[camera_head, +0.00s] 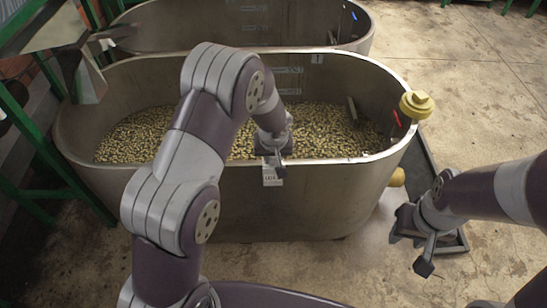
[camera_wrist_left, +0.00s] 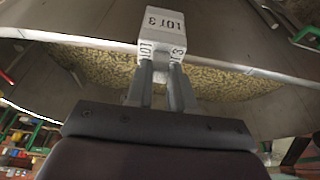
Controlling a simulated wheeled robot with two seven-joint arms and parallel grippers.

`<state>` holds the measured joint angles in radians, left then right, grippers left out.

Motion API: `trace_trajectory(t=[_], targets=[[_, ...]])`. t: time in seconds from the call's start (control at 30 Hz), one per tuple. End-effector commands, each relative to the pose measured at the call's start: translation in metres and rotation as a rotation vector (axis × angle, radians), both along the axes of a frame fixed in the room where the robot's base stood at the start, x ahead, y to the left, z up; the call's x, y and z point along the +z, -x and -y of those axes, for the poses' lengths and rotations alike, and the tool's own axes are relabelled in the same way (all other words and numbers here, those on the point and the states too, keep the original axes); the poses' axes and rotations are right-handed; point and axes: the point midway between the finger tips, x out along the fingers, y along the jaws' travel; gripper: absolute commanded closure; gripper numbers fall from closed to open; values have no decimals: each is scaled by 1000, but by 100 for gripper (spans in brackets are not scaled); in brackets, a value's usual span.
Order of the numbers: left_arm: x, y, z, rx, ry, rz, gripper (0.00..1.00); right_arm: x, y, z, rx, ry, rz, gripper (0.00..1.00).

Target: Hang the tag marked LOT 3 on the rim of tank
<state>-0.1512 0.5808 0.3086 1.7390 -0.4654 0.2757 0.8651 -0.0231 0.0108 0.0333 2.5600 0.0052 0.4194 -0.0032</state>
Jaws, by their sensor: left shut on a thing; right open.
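A pale tag (camera_head: 272,176) printed LOT 3 is at the near rim of the front tank (camera_head: 300,208), about the middle of its long side. My left gripper (camera_head: 275,155) is shut on the tag from above. In the left wrist view, the tag (camera_wrist_left: 168,32) stands between the fingertips (camera_wrist_left: 161,72) and overlaps the rim line; "LOT 3" reads upside down on its face. I cannot tell whether it rests fully on the rim. My right gripper (camera_head: 418,246) is open and empty, low at the right of the tank.
The front tank holds a bed of yellowish beans or cherries (camera_head: 330,130). A second tank (camera_head: 240,22) stands behind it. A yellow cap (camera_head: 416,104) is at the tank's right end. A green frame (camera_head: 40,150) stands at left. Concrete floor (camera_head: 480,90) is free at right.

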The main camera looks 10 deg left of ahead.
Motion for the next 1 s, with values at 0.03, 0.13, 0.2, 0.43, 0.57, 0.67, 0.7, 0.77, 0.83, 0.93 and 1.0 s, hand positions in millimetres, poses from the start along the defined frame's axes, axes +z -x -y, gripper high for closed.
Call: trace_trajectory(t=[0.03, 0.13, 0.2, 0.43, 0.57, 0.67, 0.7, 0.77, 0.83, 0.93, 1.0], targets=[[5, -5, -2, 2, 1, -1, 100, 10, 0, 0, 0, 0, 0, 57], [6, -15, -4, 1, 1, -1, 100, 21, 0, 0, 0, 0, 0, 57], [5, -23, -7, 2, 1, -1, 100, 28, 0, 0, 0, 0, 0, 57], [-14, -40, -12, 0, 0, 0, 100, 25, 0, 0, 0, 0, 1, 57], [-26, -40, -11, 0, 1, 1, 100, 11, 0, 0, 0, 0, -1, 57], [-33, -40, -11, 1, 0, 1, 100, 4, 0, 0, 0, 0, 0, 57], [-35, -40, -11, 1, 1, 1, 100, 2, 0, 0, 0, 0, 0, 57], [-37, -40, -11, 1, 1, 1, 100, -1, 0, 0, 0, 0, 0, 57], [-39, -40, -11, 1, 1, 1, 100, -2, 0, 0, 0, 0, 0, 57], [-39, -40, -11, 1, 1, 1, 100, -3, 0, 0, 0, 0, 0, 57], [-39, -40, -11, 1, 1, 1, 100, -2, 0, 0, 0, 0, 0, 57]])
